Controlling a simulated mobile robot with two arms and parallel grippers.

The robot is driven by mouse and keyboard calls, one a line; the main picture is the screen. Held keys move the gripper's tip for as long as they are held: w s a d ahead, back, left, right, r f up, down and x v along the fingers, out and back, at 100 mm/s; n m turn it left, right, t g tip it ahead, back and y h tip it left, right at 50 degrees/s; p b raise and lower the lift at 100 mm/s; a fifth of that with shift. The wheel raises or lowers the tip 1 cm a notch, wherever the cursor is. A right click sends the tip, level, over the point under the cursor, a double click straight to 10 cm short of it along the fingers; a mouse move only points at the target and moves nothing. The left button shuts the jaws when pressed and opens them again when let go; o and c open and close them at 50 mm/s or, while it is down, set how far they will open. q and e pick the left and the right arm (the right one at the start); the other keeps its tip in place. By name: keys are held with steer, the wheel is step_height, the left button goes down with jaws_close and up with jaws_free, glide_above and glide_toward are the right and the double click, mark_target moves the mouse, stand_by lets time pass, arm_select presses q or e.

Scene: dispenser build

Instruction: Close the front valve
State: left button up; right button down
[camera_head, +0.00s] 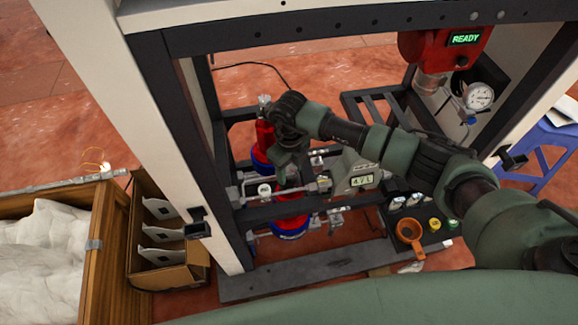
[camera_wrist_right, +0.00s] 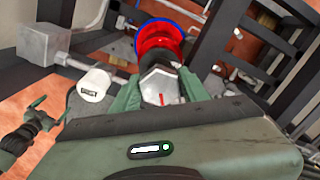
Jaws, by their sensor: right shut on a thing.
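In the right wrist view a grey metal hex piece with a red line, the front valve (camera_wrist_right: 157,86), sits between the two green fingers of my right gripper (camera_wrist_right: 160,97). The gripper is shut on it. In the head view my right gripper (camera_head: 283,172) reaches down into the dark frame, over the metal pipework, and hides the valve. Behind the valve in the wrist view is a red and blue round part (camera_wrist_right: 160,42). My left gripper does not show.
The dark frame (camera_head: 165,95) has posts and crossbars close around my right arm. A red unit reading READY (camera_head: 420,47) and a gauge (camera_head: 478,96) are at the upper right. A cardboard box (camera_head: 165,272) stands left.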

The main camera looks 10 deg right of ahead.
stand_by(0.3)
steer(key=shift+s+m+p, duration=0.1)
steer(key=shift+m+p, duration=0.4)
steer(key=shift+m, duration=1.2)
